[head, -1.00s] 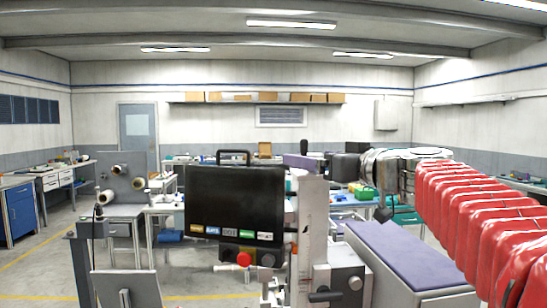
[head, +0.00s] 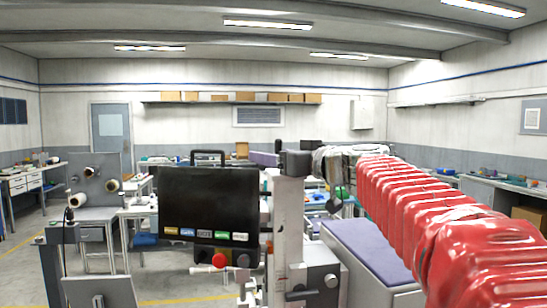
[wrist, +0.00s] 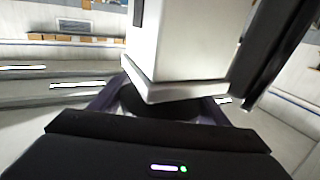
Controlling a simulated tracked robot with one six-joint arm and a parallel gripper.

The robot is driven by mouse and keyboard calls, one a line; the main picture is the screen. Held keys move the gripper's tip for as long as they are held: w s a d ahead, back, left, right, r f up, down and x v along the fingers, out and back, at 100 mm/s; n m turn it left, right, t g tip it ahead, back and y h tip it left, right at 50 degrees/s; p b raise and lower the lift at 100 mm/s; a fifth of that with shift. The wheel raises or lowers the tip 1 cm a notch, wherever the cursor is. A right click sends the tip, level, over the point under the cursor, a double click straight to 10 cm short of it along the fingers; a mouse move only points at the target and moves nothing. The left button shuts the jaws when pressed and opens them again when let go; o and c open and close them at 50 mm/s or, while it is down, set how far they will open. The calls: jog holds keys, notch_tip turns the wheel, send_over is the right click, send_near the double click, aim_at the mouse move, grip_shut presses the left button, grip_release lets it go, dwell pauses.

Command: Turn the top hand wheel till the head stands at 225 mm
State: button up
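A pale upright column (head: 286,215) stands right of a black display panel (head: 209,200). My gripper (head: 295,163) is a dark block at the column's top in the head view. In the wrist view the column (wrist: 185,50) appears upside down, with a dark round hand wheel (wrist: 160,104) at its end. My gripper's fingers (wrist: 160,112) stand apart, one on each side of the wheel; contact is not clear. The wheel is hidden in the head view. The head's reading on the scale is too small to read.
A grey block with a dark crank handle (head: 302,294) sits low on the column. A red knob (head: 219,261) is under the display. A bench with a purple top (head: 368,250) stands to the right, under my arm. Reels (head: 88,173) are at the left.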

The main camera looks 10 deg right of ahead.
jog(key=c, duration=0.6)
jog(key=shift+h, duration=0.3)
jog(key=shift+w+d+m+t+h, duration=0.1)
jog(key=shift+d+m+t+h, duration=0.2)
jog(key=shift+m+h, duration=0.5)
jog(key=shift+w+d+m+t+h, duration=0.1)
jog(key=shift+d+m+t+h, duration=0.15)
jog(key=shift+m+h, duration=0.55)
jog(key=shift+h, duration=0.3)
jog(key=o, duration=1)
jog(key=shift+o, duration=0.2)
jog(key=shift+s, duration=0.2)
